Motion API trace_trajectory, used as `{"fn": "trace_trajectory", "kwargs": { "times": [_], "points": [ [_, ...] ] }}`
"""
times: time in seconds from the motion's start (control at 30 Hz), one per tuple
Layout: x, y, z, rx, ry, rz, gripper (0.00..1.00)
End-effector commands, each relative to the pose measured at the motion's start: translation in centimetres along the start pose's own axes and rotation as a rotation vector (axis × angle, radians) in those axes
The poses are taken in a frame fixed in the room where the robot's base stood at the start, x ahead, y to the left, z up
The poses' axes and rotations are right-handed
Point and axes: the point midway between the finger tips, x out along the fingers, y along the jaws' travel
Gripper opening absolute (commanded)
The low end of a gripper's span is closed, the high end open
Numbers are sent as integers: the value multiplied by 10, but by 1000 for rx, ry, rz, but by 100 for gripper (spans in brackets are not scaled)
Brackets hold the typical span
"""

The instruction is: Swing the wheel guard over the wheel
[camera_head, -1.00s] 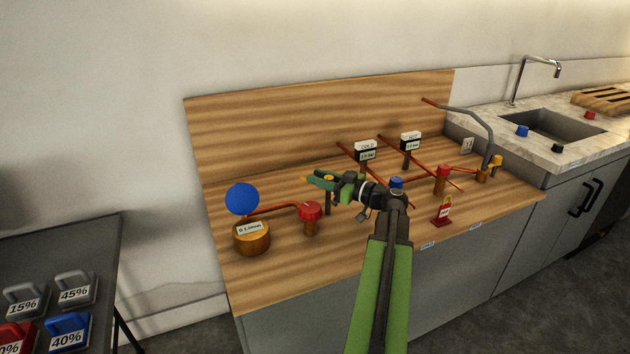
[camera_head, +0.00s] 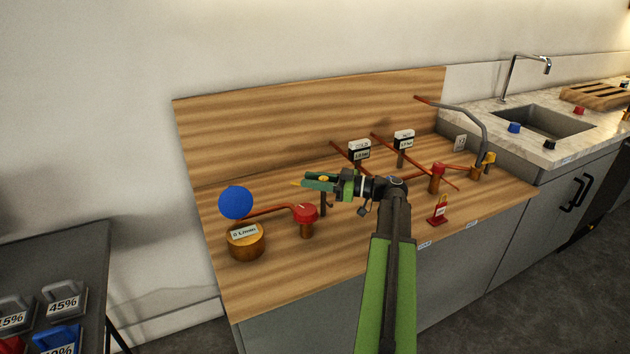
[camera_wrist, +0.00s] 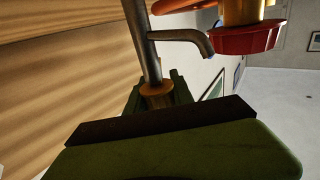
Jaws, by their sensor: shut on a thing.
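The red wheel (camera_head: 305,212) sits on a brass-coloured stem at the end of a copper pipe. It also shows at the top right of the wrist view (camera_wrist: 250,38). Just right of it stands a dark post (camera_head: 323,204); in the wrist view a grey bent bar (camera_wrist: 185,37) branches from this post towards the wheel. I take this bar to be the wheel guard. Its end is beside the wheel, not seen over it. My gripper (camera_head: 318,182), with green fingers, is shut on the brass-coloured knob (camera_wrist: 157,94) at the post's end. The fingers partly hide the knob.
A wooden drum (camera_head: 246,242) labelled in L/min and a blue ball (camera_head: 235,203) stand left of the wheel. COLD (camera_head: 360,150) and HOT (camera_head: 404,140) gauges are behind. A red tag stand (camera_head: 438,211) is right of my arm. The bench's front left is clear.

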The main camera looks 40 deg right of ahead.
Motion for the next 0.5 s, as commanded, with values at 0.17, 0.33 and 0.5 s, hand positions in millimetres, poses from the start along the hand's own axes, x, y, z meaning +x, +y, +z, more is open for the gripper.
{"fn": "trace_trajectory", "kwargs": {
  "times": [0.17,0.33,0.5],
  "points": [
    [0,4,-2,0,7,13,30],
    [3,2,-2,0,5,6,50],
    [6,-1,-1,0,3,0,50]
  ]
}}
